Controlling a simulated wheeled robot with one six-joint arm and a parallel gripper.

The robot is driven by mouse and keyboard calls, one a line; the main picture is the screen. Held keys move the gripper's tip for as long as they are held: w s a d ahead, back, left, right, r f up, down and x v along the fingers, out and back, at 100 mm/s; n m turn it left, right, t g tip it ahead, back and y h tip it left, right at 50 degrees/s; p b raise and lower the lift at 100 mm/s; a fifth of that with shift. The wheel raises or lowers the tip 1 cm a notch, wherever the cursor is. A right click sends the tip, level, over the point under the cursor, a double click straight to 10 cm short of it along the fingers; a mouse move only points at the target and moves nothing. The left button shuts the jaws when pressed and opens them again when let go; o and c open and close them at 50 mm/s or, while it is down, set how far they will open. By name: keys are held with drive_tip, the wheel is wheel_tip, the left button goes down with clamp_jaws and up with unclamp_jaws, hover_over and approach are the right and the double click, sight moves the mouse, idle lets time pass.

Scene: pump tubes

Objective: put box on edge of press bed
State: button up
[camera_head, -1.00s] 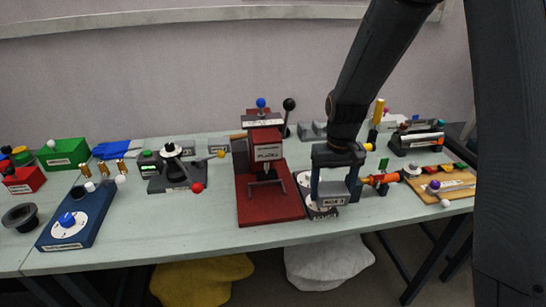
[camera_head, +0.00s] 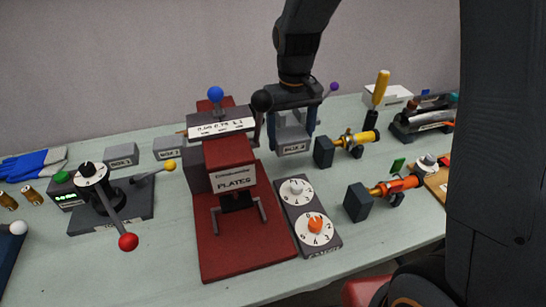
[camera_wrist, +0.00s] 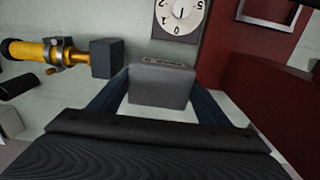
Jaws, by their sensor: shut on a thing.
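My gripper (camera_head: 291,128) is shut on a small grey box (camera_head: 294,147) with a white label on its front. In the wrist view the grey box (camera_wrist: 160,86) sits between my two dark blue fingers. The red press (camera_head: 231,172) stands to the left of the box in the head view. Its flat red press bed (camera_head: 245,248) extends toward the front, with a grey bracket on it. The box is apart from the bed, behind the dial panel. I cannot tell its exact height above the table.
A dial panel (camera_head: 307,217) lies right beside the bed. A yellow pump tube (camera_head: 355,140) and an orange one (camera_head: 396,187) lie to the right with dark blocks. A black-knobbed lever (camera_head: 261,101) stands between press and gripper. More grey boxes (camera_head: 122,156) stand at the back left.

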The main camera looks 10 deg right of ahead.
sight(287, 166)
drive_tip(key=f, duration=0.3)
drive_tip(key=shift+s+a, duration=0.1)
drive_tip(key=shift+a, duration=0.25)
drive_tip(key=shift+d+f+p, duration=0.1)
drive_tip(key=shift+f+p, duration=0.45)
drive_tip(key=shift+f, duration=1.35)
drive_tip(key=o, duration=1.2)
drive_tip(key=shift+f, duration=0.15)
drive_tip(key=shift+c, duration=0.2)
